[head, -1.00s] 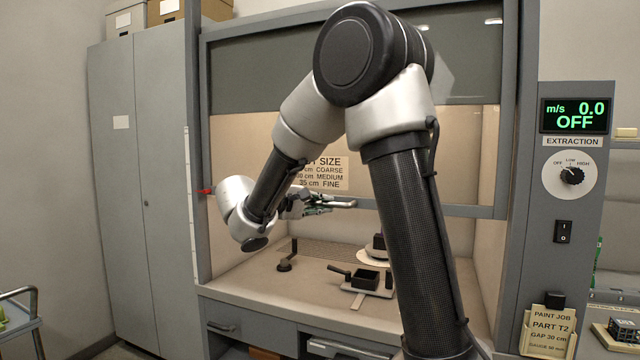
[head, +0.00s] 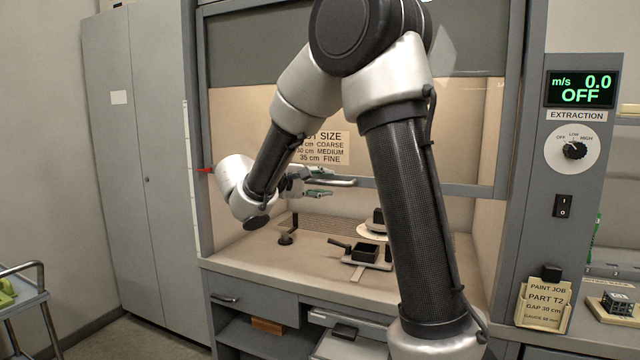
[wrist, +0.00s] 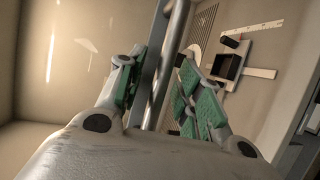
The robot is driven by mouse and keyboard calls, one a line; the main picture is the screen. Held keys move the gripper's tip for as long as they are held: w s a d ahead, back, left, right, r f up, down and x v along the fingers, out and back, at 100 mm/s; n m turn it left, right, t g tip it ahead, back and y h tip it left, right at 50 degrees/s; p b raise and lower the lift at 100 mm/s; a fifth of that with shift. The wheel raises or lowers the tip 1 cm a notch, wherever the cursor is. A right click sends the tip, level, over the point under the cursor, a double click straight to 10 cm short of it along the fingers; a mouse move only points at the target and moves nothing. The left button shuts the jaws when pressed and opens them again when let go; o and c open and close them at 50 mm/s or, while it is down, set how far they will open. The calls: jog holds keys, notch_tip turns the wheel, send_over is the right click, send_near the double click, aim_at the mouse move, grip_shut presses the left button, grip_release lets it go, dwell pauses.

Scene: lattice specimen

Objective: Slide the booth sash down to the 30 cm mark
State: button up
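The booth sash is a glazed panel with a grey bottom rail (head: 465,188), and it is partly raised above the work floor. A grey bar handle (head: 345,182) runs along its lower edge. A red pointer (head: 206,170) sits at the left post beside a pale scale strip (head: 190,165); its marks are too small to read. My gripper (head: 318,188) is at the handle, left of the sash's middle. In the wrist view my gripper (wrist: 158,85) is open, with green-padded fingers on either side of the bar (wrist: 163,65). My forearm hides part of the rail.
A sign (head: 322,147) lists gaps for coarse, medium and fine. A job card (head: 545,305) reads gap 30 cm. Inside are a black tray (head: 365,253) and a turntable (head: 372,231). The extraction display (head: 581,90) reads OFF. A trolley (head: 25,300) stands at left.

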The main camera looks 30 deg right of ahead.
jog(key=v, duration=1.2)
dwell(0.6)
jog(key=s+d+f+n+g+y, duration=0.35)
jog(key=s+f+y, duration=0.35)
jog(key=s+f, duration=0.4)
jog(key=s+d+m+t+y, duration=0.2)
jog(key=s+m+y, duration=0.5)
jog(key=s, duration=0.7)
jog(key=shift+s+r+t+y, duration=0.25)
jog(key=shift+r+t+y, duration=0.1)
jog(key=shift+t+y, duration=0.45)
